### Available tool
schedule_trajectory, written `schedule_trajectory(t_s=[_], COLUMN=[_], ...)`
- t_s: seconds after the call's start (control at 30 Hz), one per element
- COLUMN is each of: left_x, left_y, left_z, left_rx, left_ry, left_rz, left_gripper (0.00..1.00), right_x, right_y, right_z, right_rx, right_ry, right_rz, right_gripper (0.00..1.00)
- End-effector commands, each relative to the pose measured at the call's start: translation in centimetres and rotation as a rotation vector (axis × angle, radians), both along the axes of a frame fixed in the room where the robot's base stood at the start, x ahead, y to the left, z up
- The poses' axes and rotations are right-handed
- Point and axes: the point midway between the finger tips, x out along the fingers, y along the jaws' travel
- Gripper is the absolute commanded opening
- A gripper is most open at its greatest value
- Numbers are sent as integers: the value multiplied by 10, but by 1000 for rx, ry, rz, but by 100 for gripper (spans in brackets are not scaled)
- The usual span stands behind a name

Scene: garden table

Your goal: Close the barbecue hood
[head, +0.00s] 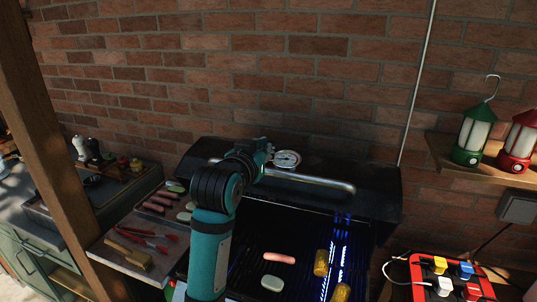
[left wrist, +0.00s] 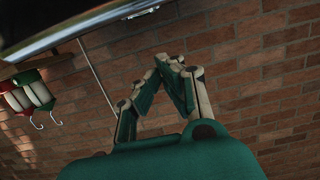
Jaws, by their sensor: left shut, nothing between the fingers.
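The barbecue hood (head: 375,187) is black and stands raised at the back, against the brick wall. A round gauge (head: 287,159) and a silver bar handle (head: 315,182) are on it. The grill below is uncovered. A dark surface with a bright edge crosses that view's top left. My right gripper is out of view.
Corn (head: 321,263) and a sausage (head: 279,258) lie on the grill. A side shelf (head: 120,262) at left holds food and tongs. A wooden post (head: 50,150) stands further left.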

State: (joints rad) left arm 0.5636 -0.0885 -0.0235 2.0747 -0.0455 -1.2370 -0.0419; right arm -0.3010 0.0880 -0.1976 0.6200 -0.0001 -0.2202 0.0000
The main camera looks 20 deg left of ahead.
Motion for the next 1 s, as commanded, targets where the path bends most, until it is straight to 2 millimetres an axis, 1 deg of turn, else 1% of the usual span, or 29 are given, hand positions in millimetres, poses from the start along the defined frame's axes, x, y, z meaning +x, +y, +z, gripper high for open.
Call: schedule_trajectory(t_s=[0.03,0.23,0.3,0.5,0.63,1.0], left_x=[12,53,46,35,32,32], left_y=[-1,-2,-2,-1,-1,-1], left_z=[2,-5,-19,-37,-43,-44], left_rx=[0,-1,-2,0,0,0], left_ry=[5,4,6,2,1,-1], left_rz=[-1,-1,0,0,0,0], left_gripper=[0,0,0,0,0,0], right_x=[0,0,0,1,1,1], right_y=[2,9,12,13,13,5], right_z=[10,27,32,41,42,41], right_rx=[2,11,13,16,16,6], right_ry=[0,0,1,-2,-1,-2], right_rz=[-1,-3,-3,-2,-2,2], right_gripper=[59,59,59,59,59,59])
